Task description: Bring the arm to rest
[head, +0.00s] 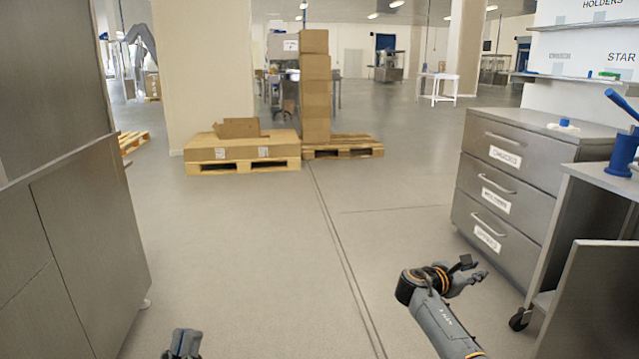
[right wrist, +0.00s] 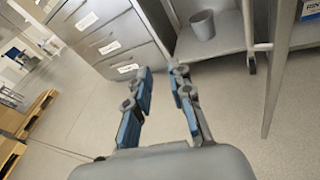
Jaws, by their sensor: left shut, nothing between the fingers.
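My left gripper (head: 183,343) shows only in part at the bottom edge of the head view, low over the floor; it is shut and empty. My right gripper (head: 475,270) reaches in from the bottom right of the head view, in front of the drawer cabinet and apart from it. In the right wrist view its two blue-grey fingers (right wrist: 161,78) stand apart with nothing between them, so it is open and empty. Only floor and furniture lie beyond the fingers.
A drawer cabinet (head: 505,190) stands at right, beside a wheeled bench (head: 590,260) with a blue-handled device (head: 622,150). Steel cabinets (head: 90,240) stand at left. Pallets with boxes (head: 243,152) lie ahead. A grey bin (right wrist: 203,25) stands under the bench. The middle floor is clear.

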